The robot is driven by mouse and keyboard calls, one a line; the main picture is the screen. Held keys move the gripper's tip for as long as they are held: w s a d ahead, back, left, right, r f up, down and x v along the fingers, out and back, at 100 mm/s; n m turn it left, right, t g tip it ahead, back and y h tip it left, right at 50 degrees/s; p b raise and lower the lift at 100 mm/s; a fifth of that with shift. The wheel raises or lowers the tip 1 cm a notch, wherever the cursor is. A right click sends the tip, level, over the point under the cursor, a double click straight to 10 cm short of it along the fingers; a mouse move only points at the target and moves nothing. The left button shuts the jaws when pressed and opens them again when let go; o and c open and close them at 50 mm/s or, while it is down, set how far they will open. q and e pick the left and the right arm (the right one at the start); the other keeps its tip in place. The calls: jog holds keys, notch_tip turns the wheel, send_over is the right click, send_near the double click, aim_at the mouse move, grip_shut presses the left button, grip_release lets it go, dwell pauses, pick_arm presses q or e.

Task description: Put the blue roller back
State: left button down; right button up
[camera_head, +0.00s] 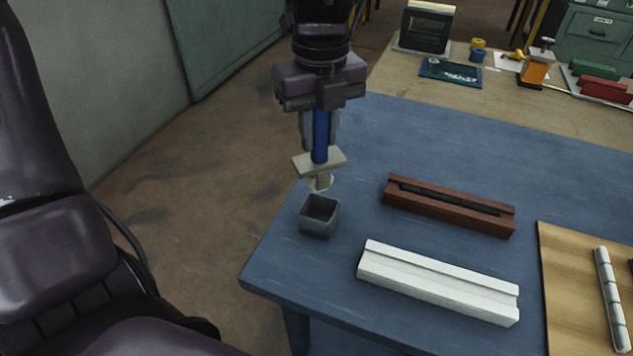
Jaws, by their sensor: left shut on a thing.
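My left gripper (320,130) is shut on the upright blue handle (320,148) of the blue roller. A beige crosspiece (330,159) sits below the fingers, with a short pale end (320,183) under it. A small grey square open-topped cup (319,223) stands on the blue table (450,150) near its left edge. The roller is held upright just above the cup in the picture, and its lower end seems apart from the rim. The exact gap in depth is hard to tell. My right gripper is not in view.
A brown grooved block (447,210) and a white grooved block (438,284) lie right of the cup. A wooden board (570,290) with a segmented white bar (610,300) is at the right edge. An orange item (534,72) and other goods stand on the back bench.

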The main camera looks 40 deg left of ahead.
aim_at(319, 182)
pick_arm(q)
notch_tip(319, 182, down, 10)
jog(key=shift+f, duration=0.2)
jog(key=shift+f, duration=0.15)
jog(key=c, duration=1.2)
grip_release()
jog(key=shift+s, duration=0.1)
notch_tip(319, 182, up, 12)
jog(key=shift+r, duration=0.2)
